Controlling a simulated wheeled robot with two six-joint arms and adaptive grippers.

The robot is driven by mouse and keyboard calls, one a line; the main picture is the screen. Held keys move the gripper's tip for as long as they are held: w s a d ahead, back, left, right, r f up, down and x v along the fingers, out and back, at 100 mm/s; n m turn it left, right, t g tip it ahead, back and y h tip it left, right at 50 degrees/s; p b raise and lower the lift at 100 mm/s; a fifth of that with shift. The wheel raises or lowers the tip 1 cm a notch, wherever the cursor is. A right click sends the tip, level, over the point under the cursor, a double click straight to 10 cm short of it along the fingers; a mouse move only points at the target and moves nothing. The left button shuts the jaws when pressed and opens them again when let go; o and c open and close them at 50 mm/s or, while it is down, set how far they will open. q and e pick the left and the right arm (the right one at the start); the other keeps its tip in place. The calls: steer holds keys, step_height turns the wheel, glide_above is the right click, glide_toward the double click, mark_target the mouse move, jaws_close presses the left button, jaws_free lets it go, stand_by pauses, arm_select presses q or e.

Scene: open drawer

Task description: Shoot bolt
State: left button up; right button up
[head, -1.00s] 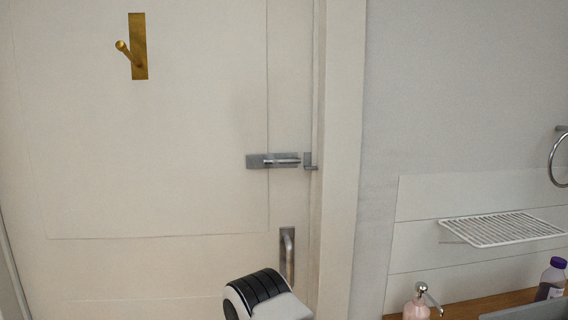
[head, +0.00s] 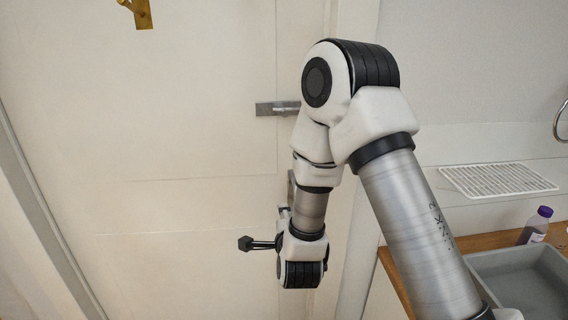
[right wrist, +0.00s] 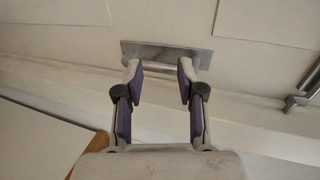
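The grey metal slide bolt (head: 275,108) is mounted on the cream door, its right part hidden behind my right arm in the head view. It shows at the right edge of the right wrist view (right wrist: 297,101), a rod and plate. My right gripper (right wrist: 158,80) is open and empty, its two fingers towards a flat metal plate (right wrist: 165,56), apparently that of the door handle below the bolt. I cannot tell whether the fingers touch it. In the head view the gripper is mostly hidden behind my wrist. My left gripper is not in view.
A brass hook (head: 141,12) is high on the door. The door frame (head: 352,230) stands right of the bolt. At the right are a white rack (head: 497,180), a wooden counter (head: 395,262), a grey basin (head: 520,262) and a purple-capped bottle (head: 536,226).

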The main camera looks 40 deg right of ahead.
mark_target(286, 115)
step_height(286, 115, up, 24)
steer(key=d+f+m+t+h+p, duration=0.1)
steer(key=d+m+t+h+p, duration=0.1)
steer(key=m+t+p, duration=0.15)
steer(key=shift+n+g, duration=0.35)
steer(key=shift+g, duration=0.1)
steer(key=p+x, duration=0.3)
steer(key=x, duration=0.5)
steer(key=shift+w+a, duration=0.15)
steer(key=shift+w+p, duration=0.1)
steer(key=shift+p, duration=0.2)
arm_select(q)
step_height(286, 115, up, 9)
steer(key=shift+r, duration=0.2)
